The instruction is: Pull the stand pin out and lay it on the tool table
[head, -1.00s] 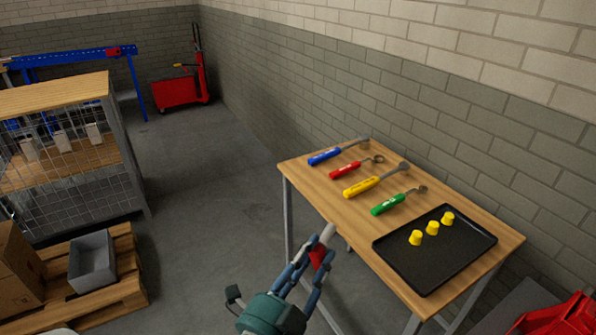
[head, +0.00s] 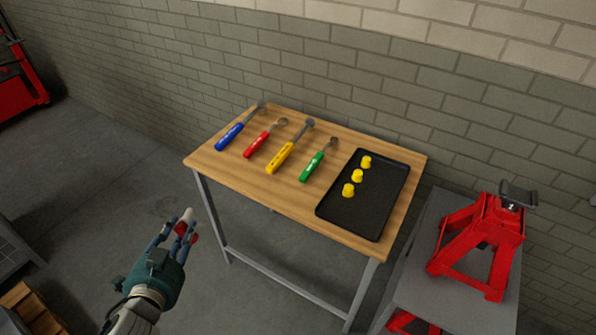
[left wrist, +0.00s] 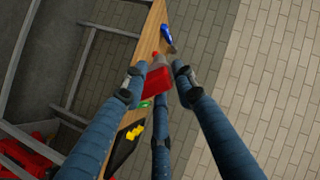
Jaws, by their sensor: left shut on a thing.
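My left gripper (head: 181,233) is shut on the stand pin (head: 193,238), which has a red part and a pale end that stick out between the fingers. In the left wrist view the red part of the pin (left wrist: 157,90) sits between the three blue fingers; some of it is hidden. The gripper is in the air in front and to the left of the tool table (head: 262,193), clear of its top. My right gripper is not in view.
Blue, red (head: 265,139), yellow and green-handled tools lie on the table. A black tray (head: 352,218) with yellow caps (head: 357,176) covers its right end. A red stand (head: 478,243) is on a grey surface at right. The table's front left is bare.

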